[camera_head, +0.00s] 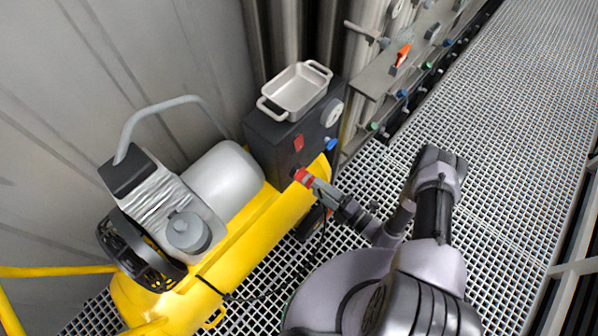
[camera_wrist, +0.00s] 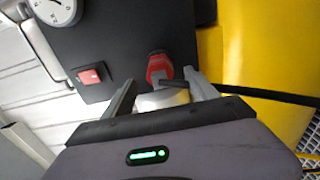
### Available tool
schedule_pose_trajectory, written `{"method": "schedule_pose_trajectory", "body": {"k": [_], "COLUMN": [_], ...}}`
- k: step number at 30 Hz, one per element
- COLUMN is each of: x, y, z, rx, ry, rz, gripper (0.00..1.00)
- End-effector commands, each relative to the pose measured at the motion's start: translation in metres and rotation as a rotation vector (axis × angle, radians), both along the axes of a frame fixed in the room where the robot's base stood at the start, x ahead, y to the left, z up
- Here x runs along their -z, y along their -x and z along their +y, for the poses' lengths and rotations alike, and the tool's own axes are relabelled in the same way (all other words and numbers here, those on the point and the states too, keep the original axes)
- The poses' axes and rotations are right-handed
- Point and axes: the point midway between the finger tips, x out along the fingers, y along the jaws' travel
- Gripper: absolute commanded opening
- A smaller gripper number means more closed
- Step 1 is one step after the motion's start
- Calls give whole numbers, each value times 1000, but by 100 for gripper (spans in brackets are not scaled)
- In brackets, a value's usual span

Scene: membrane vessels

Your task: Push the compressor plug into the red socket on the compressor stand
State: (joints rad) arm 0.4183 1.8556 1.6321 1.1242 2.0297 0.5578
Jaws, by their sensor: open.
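The dark compressor stand (camera_head: 268,150) carries the red socket (camera_head: 301,175) on its front face. In the wrist view the red socket (camera_wrist: 158,66) is near the top centre against the dark panel. The pale plug body (camera_wrist: 160,99) is directly below it, in line with it and seemingly meeting it; the contact and depth of seating are partly hidden. My gripper (camera_head: 316,185) is at the plug in the head view. In the wrist view its fingers (camera_wrist: 160,88) stand apart on both sides of the plug, open. The plug's rear is hidden by my gripper body.
The panel has a red switch (camera_wrist: 90,75), a gauge (camera_wrist: 55,8) and a blue knob (camera_head: 330,144). A metal tray (camera_head: 294,92) sits on the stand. The yellow compressor tank (camera_head: 245,235) lies alongside. A black cable (camera_wrist: 265,94) runs right. Grating floor (camera_head: 520,150) is clear at right.

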Motion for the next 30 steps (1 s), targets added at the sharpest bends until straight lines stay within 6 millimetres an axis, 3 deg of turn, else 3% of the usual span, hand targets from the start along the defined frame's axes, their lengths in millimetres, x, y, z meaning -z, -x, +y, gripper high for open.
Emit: {"method": "schedule_pose_trajectory", "body": {"k": [12,30], "x": [2,0], "y": [-33,-36], "z": [42,47], "rx": [-2,-1], "ry": [1,1], "rz": [-2,-1], "gripper": [67,67]}}
